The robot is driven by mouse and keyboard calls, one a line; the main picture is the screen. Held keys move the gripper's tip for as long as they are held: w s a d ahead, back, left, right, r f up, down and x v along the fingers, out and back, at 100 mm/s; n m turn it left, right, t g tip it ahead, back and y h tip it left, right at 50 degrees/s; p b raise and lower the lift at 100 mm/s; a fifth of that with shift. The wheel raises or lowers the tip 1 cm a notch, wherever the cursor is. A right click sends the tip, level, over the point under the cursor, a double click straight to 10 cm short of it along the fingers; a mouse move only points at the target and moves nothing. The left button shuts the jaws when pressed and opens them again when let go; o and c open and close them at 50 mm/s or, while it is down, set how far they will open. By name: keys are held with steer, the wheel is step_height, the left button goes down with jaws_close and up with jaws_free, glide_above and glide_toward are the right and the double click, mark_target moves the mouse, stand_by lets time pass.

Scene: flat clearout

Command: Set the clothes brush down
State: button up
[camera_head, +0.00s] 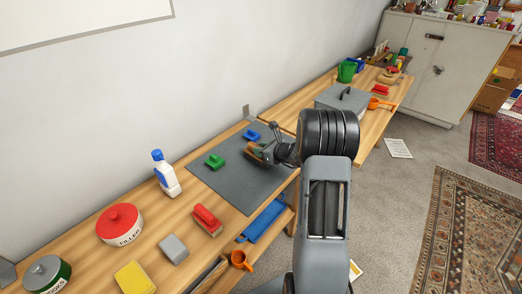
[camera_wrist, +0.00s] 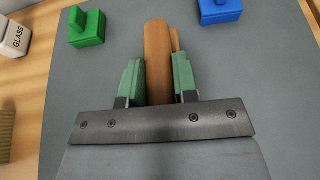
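The clothes brush (camera_wrist: 157,55) is brown and wooden, and it lies between the green-padded fingers of my gripper (camera_wrist: 158,82), with a pad against each side. In the head view the brush (camera_head: 254,151) shows as a small brown shape at the tip of my gripper (camera_head: 267,153), over the grey mat (camera_head: 232,190). My gripper is shut on it. I cannot tell whether the brush touches the mat. Its underside is hidden.
A green block (camera_head: 215,161) and a blue block (camera_head: 251,135) flank the brush on the mat. A red-topped block (camera_head: 206,219) and a spray bottle (camera_head: 166,175) stand nearby. The mat's front-left part is bare. A grey lidded box (camera_head: 342,100) stands on the far bench.

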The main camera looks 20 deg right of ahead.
steer(key=o, duration=0.5)
